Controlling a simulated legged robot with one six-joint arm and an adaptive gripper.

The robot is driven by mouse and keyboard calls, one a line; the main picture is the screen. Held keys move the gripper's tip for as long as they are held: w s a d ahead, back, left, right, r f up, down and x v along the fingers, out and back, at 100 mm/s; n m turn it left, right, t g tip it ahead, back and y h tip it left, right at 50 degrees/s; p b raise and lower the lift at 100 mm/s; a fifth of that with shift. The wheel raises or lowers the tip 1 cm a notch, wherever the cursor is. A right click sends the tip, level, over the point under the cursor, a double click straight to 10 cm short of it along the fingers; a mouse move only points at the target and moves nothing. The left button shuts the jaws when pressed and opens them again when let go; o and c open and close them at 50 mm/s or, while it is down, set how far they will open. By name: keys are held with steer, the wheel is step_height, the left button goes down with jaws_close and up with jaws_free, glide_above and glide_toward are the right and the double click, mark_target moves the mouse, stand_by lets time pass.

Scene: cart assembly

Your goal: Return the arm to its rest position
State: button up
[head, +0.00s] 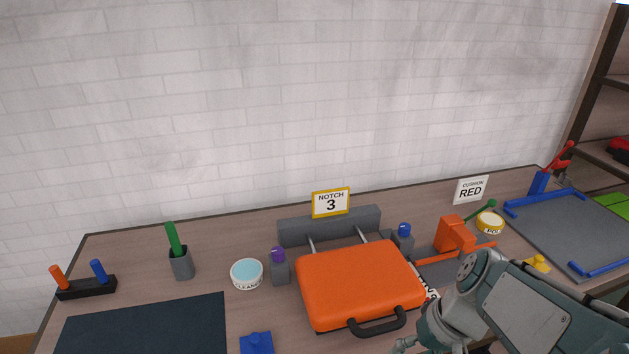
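My arm enters the head view from the lower right, a grey-green link with a light panel. My gripper (405,345) shows only in part at the bottom edge, in front of the orange case's handle side. Its fingers are cut off by the frame, so I cannot tell whether they are open or shut. The orange case (358,280) with a black handle (378,324) lies on the bench in front of a grey block. Part of a printed label beside the case is hidden by my arm.
A shelf (603,100) stands right.

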step_height(320, 180, up, 8)
steer(key=s+t+h, duration=0.3)
steer(key=t+h, duration=0.1)
steer(key=t, duration=0.1)
steer(key=shift+n, duration=0.3)
